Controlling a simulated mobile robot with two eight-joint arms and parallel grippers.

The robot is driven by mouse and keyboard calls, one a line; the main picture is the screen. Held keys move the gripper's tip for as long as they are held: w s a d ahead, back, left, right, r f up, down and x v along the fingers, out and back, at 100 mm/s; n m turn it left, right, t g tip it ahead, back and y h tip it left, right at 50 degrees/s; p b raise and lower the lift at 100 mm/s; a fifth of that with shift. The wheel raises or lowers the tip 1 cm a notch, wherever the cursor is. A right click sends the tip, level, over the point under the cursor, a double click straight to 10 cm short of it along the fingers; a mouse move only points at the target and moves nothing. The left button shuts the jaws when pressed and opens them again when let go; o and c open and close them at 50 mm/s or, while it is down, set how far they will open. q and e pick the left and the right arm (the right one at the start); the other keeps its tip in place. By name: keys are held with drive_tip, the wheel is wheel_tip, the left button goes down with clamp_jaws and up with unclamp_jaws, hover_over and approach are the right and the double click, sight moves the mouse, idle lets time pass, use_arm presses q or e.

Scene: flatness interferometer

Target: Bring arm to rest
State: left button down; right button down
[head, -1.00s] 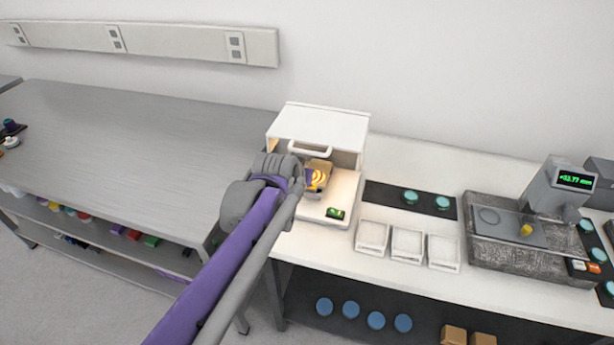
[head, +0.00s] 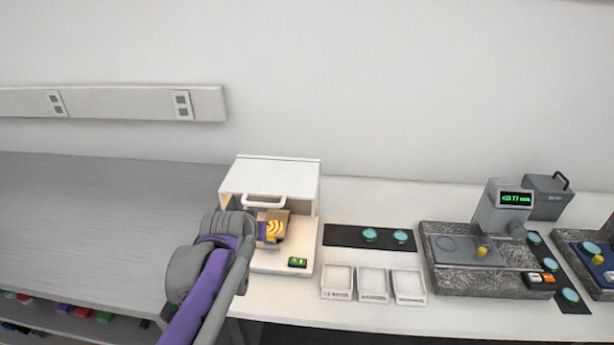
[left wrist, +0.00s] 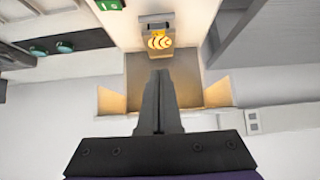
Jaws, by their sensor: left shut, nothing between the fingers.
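The white flatness interferometer (head: 270,180) stands on the white bench with its handled hood raised and its front open. A striped yellow-orange fringe pattern (head: 274,228) glows inside; it also shows in the left wrist view (left wrist: 160,41). My left arm (head: 205,285) comes in from the lower left, with its wrist at the instrument's left front. In the left wrist view my left gripper (left wrist: 160,76) is shut and empty, pointing toward the lit opening. My right gripper is in neither view.
A granite-based gauge (head: 450,278) stands farther right. The grey bench (head: 90,220) at left is clear on top.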

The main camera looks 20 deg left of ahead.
use_arm(q)
drive_tip(key=shift+s+d, duration=0.1)
drive_tip(key=s+d+f+m+g+h, duration=0.1)
drive_tip(key=s+d+f, duration=0.5)
drive_tip(key=s, duration=0.4)
drive_tip(key=s+d+f+m+g+h, duration=0.1)
drive_tip(key=s+d+f+g, duration=0.1)
drive_tip(key=s+d+f, duration=0.4)
drive_tip(key=s+d, duration=0.1)
drive_tip(key=s, duration=0.4)
drive_tip(key=shift+s+f+m, duration=0.15)
drive_tip(key=shift+m, duration=0.15)
idle(1.8)
